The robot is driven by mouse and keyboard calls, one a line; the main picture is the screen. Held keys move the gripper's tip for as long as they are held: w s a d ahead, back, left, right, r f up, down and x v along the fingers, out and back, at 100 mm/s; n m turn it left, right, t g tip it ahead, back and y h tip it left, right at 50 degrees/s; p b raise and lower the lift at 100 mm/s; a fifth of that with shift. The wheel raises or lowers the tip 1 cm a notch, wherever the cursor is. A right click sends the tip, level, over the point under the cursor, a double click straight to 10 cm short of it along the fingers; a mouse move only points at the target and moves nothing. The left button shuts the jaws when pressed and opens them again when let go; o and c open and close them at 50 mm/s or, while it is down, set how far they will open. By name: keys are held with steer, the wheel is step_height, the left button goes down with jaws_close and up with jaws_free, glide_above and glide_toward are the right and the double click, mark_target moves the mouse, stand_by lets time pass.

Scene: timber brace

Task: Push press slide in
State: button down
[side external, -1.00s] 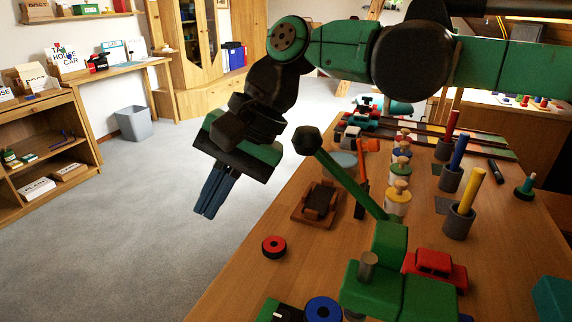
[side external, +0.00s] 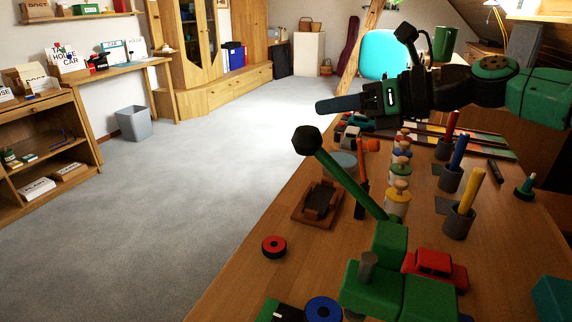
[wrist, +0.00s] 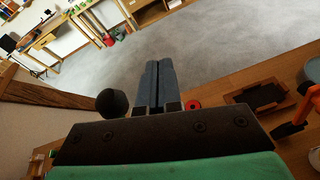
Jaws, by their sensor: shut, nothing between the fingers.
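A green press (side external: 390,245) stands at the near end of the wooden bench. Its green lever (side external: 345,178) slants up to the left and ends in a black knob (side external: 307,140). A grey metal pin (side external: 367,266) stands on the green lower block (side external: 385,293), which may be the slide. My gripper (side external: 323,106) is raised above the far part of the bench, well apart from the press, with its fingers pointing left. In the wrist view my gripper (wrist: 158,64) has its two blue-grey fingers together, with nothing between them.
A red-and-black ring (side external: 274,246), a brown tray (side external: 317,204) and a blue disc (side external: 323,310) lie near the press. A red toy car (side external: 436,266) is right beside it. Several pegs in cups (side external: 459,221) stand at right. Open floor (side external: 200,200) lies left of the bench.

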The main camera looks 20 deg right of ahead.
steer(key=s+d+f+n+g+h, duration=0.2)
steer(key=s+d+f+n+h, duration=0.4)
steer(key=n, duration=0.9)
steer(key=s+d+f+n+g+h, duration=0.3)
steer(key=d+f+n, duration=0.45)
steer(key=n, duration=0.75)
steer(key=w+a+r+m+t+y, duration=0.3)
steer(key=w+a+r+m+t, duration=0.5)
steer(key=w+r, duration=0.6)
steer(key=w+a+t, duration=0.1)
steer(key=a+t, duration=0.1)
steer(key=a, duration=0.1)
steer(key=shift+m+y, duration=0.3)
steer(key=shift+y, duration=0.1)
